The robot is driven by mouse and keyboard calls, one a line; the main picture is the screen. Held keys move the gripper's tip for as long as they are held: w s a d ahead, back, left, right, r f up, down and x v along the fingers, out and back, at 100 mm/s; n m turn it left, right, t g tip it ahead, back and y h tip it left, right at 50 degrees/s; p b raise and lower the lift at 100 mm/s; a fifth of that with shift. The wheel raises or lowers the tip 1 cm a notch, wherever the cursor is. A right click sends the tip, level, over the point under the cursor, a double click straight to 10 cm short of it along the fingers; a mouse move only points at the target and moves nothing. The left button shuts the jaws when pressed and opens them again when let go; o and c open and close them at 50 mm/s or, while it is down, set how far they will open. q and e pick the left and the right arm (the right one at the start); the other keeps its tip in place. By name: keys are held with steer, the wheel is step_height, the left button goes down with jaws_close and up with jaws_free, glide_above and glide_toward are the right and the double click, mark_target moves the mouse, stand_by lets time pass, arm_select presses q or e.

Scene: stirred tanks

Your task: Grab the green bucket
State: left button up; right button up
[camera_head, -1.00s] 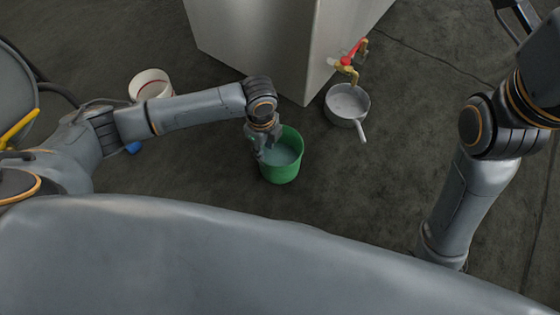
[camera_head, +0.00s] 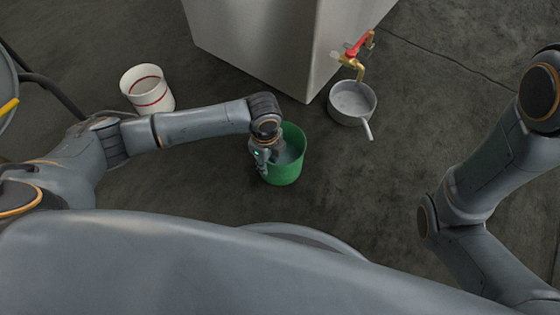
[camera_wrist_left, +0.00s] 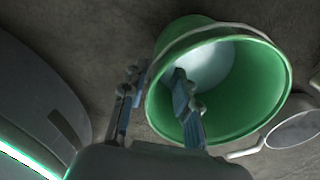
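The green bucket (camera_head: 287,170) stands upright on the floor in the middle of the head view, with a pale bluish surface inside. It fills the upper right of the left wrist view (camera_wrist_left: 262,95), where a thin light handle lies along its rim. My left gripper (camera_head: 263,160) is at the bucket's left side. In the wrist view its fingers (camera_wrist_left: 155,106) are spread apart: one is outside the wall, the other reaches over the opening. The near rim lies between them, and no contact is clear. My right gripper is out of view.
A grey saucepan (camera_head: 351,103) stands behind and right of the bucket, under a brass tap with a red handle (camera_head: 357,45) on a large metal tank (camera_head: 260,40). A white bucket with a red line (camera_head: 147,90) stands at the left. The floor (camera_head: 400,150) right of the bucket is clear.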

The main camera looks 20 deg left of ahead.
arm_select(q)
jaws_close()
steer(key=shift+r, duration=0.15)
stand_by(0.4)
